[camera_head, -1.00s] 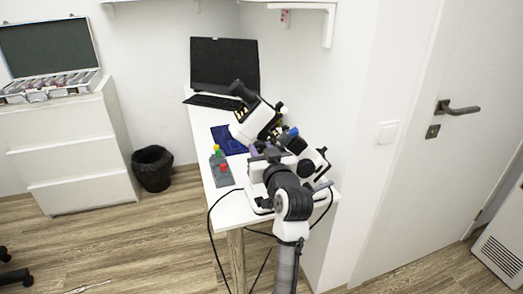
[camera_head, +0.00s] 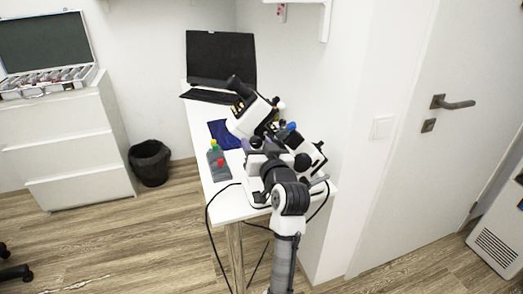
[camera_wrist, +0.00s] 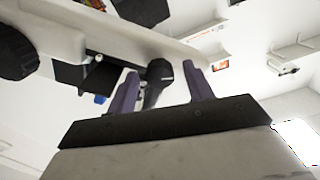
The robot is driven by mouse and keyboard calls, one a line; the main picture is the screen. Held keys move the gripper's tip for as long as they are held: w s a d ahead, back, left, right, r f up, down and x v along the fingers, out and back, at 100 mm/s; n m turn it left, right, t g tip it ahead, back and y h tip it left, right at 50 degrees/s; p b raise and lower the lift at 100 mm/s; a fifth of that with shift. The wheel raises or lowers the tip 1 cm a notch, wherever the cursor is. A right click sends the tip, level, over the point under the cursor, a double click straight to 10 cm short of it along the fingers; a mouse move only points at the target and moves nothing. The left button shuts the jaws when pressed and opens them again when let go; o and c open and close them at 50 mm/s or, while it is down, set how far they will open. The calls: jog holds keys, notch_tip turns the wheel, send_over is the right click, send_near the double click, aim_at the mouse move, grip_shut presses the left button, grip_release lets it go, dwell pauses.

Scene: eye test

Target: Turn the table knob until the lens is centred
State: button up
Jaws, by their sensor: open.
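A white and black microscope-like instrument (camera_head: 246,118) with dark eyepieces stands on the white table (camera_head: 222,196), partly behind my arm. In the wrist view my gripper (camera_wrist: 161,83) is open, with two purple-grey fingers spread apart. A black knob or lever with a rounded end (camera_wrist: 157,76) shows in the gap between the fingers. I cannot tell whether it is the table knob, or whether a finger touches it. A larger dark ribbed knob (camera_wrist: 14,55) is at the left edge of the wrist view, outside the fingers. The lens cannot be made out.
A dark laptop (camera_head: 220,58) stands at the table's back. A blue cloth or mat (camera_head: 222,134) and a grey holder with coloured caps (camera_head: 217,165) are left of the instrument. Black cables hang off the front edge. A bin (camera_head: 150,163) stands on the floor.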

jog(key=b+v, duration=0.3)
jog(key=v, duration=1)
jog(key=shift+s, duration=0.35)
jog(key=shift+d, duration=0.1)
